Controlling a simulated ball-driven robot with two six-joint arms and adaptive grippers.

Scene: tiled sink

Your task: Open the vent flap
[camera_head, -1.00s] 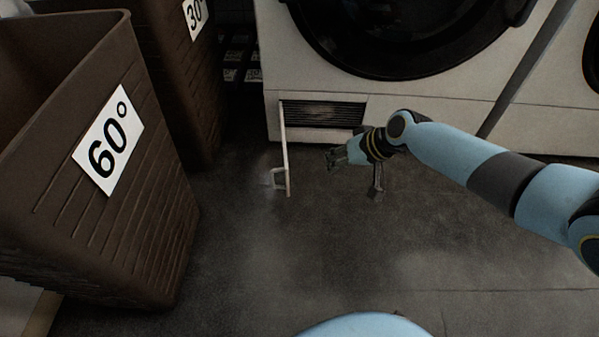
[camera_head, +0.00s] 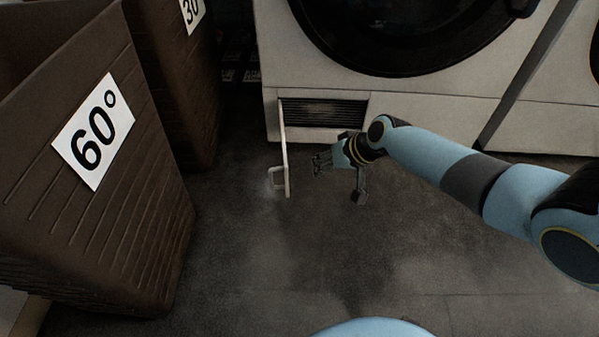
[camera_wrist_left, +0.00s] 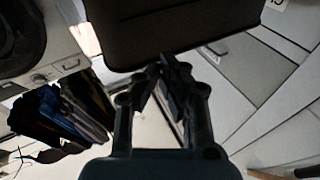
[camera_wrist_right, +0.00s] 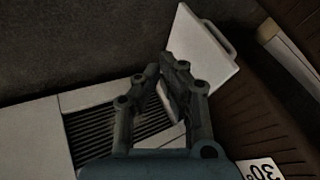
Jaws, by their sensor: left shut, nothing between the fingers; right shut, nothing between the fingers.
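The vent flap (camera_head: 284,160) is a thin white panel with a handle on its outer side. It stands swung out from the left edge of the slatted vent (camera_head: 322,113), low on the white washing machine, so the slats are uncovered. The flap also shows in the right wrist view (camera_wrist_right: 200,52), with the slats (camera_wrist_right: 95,133) beside it. My right gripper (camera_head: 316,161) is shut and empty, just right of the flap with a small gap in the head view. My left gripper (camera_wrist_left: 165,60) shows only in its wrist view, shut and empty, close to a dark brown surface.
A brown basket marked 60° (camera_head: 110,200) stands at the left, with another brown basket (camera_head: 175,80) behind it. The machine's round dark door (camera_head: 400,45) is above the vent. The floor (camera_head: 260,260) in front is clear.

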